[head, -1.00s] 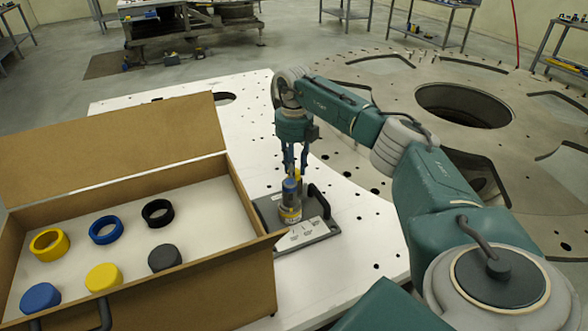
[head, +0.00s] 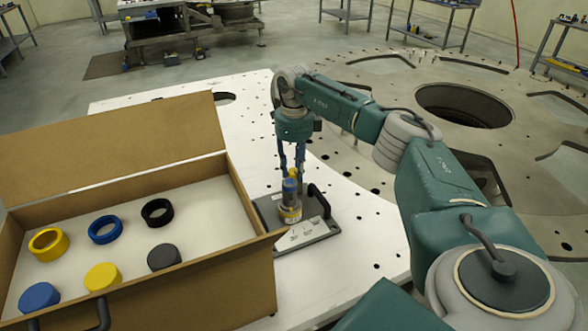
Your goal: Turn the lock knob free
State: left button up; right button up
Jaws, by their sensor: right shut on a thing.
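The fingers hide part of the knob's upper end. My left gripper is not in view.
An open brown box (head: 252,262) at the left holds blue, yellow and black rings and caps. A large metal turret plate (head: 400,98) with holes lies behind at the right.

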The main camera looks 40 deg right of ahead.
aim_at(294, 171)
jog(key=shift+w+r+n, duration=0.1)
jog(key=shift+r+n, duration=0.05)
jog(key=shift+n, duration=0.25)
jog(key=o, duration=1.1)
jog(key=shift+o, duration=0.2)
notch_tip(294, 171, up, 12)
dwell(0.4)
